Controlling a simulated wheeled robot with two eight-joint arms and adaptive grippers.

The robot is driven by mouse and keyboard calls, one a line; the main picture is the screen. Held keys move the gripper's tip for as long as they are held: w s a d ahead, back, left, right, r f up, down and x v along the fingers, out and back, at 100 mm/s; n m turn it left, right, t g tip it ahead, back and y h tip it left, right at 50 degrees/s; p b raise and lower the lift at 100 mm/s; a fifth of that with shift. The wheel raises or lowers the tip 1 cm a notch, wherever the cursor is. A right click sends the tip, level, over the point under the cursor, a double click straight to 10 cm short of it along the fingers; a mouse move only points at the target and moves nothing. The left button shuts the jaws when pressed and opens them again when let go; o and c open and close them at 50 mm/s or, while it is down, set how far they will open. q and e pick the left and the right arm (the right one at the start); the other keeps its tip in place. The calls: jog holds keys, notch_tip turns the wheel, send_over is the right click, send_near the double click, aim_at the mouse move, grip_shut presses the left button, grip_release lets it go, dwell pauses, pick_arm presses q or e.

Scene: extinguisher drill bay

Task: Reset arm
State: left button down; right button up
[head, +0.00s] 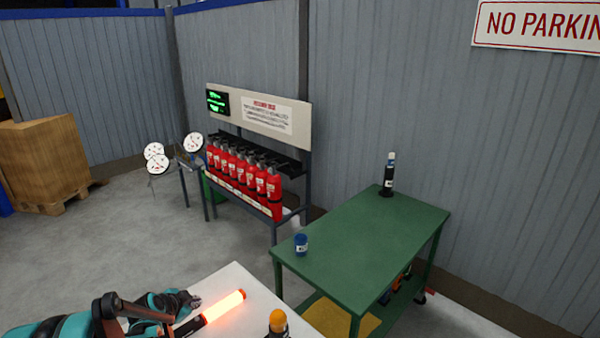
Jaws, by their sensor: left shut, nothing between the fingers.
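My left arm comes in at the lower left, teal and dark. Its gripper (188,299) is shut and empty, low over the left edge of the white table (236,277). My right gripper is not in view.
A dark item with an orange top (278,322) stands at the white table's front. A green cart (365,235) holds a blue-capped jar (301,244) and a black bottle (388,175). Behind are a rack of red extinguishers (240,172), gauges (157,163) and a brown crate (45,160).

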pick_arm(q)
jog(key=s+d+r+n, duration=0.3)
jog(key=s+d+r, duration=0.35)
jog(key=d, duration=0.25)
jog(key=s+d+r+n, duration=0.1)
jog(key=s+d+n, duration=0.1)
jog(key=s, duration=0.4)
jog(key=s+d+r+n+g, duration=0.1)
jog(key=s+d+n, duration=0.1)
jog(key=s+d, duration=0.2)
jog(key=s+d+r+n, duration=0.2)
jog(key=s+d, duration=0.2)
jog(key=s, duration=0.6)
jog(key=shift+s+g+y, duration=0.15)
jog(key=shift+g+y, duration=0.25)
